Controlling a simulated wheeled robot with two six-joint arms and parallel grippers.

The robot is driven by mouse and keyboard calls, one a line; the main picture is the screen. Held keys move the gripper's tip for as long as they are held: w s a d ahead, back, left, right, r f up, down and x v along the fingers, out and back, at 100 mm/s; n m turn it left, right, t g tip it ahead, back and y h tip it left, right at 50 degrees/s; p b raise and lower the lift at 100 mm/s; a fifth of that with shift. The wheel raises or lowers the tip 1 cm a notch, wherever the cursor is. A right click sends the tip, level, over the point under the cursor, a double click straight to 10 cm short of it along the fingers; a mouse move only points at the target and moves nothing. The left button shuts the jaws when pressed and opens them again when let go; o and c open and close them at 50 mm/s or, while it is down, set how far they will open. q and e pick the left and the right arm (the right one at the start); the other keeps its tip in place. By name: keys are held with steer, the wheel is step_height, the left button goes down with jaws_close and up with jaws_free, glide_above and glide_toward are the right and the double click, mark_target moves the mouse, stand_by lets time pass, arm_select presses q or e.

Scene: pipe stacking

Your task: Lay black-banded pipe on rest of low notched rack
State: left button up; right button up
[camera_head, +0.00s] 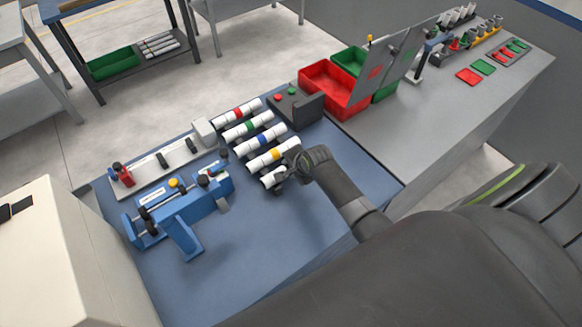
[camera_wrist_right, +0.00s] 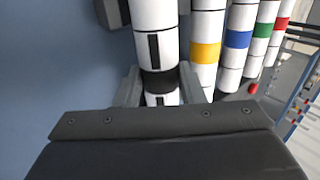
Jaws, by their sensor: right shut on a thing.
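The black-banded pipe (camera_wrist_right: 155,42) is white with a black band and a dark stripe. It stretches away from my right gripper (camera_wrist_right: 160,86) in the right wrist view, with a finger on each side near the band. In the head view my right gripper (camera_head: 291,172) is around this pipe, and the pipe's white end (camera_head: 269,179) shows left of the fingers, beside the yellow-banded pipe (camera_head: 265,160). The gripper hides the pipe's middle. Which part is the low notched rack, and whether the pipe touches it, I cannot tell. My left gripper is out of view.
Blue-banded (camera_head: 262,139), green-banded (camera_head: 245,127) and red-banded (camera_head: 237,112) pipes lie in a row beyond. A blue fixture (camera_head: 180,212) stands to the left. A dark box with buttons (camera_head: 297,107) and a red bin (camera_head: 330,88) stand behind. The front of the blue bench (camera_head: 255,255) is clear.

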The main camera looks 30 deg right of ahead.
steer(key=shift+f, duration=0.5)
stand_by(0.3)
steer(key=o, duration=1.1)
steer(key=v, duration=1.7)
steer(key=shift+r+b, duration=0.2)
steer(key=shift+b, duration=0.25)
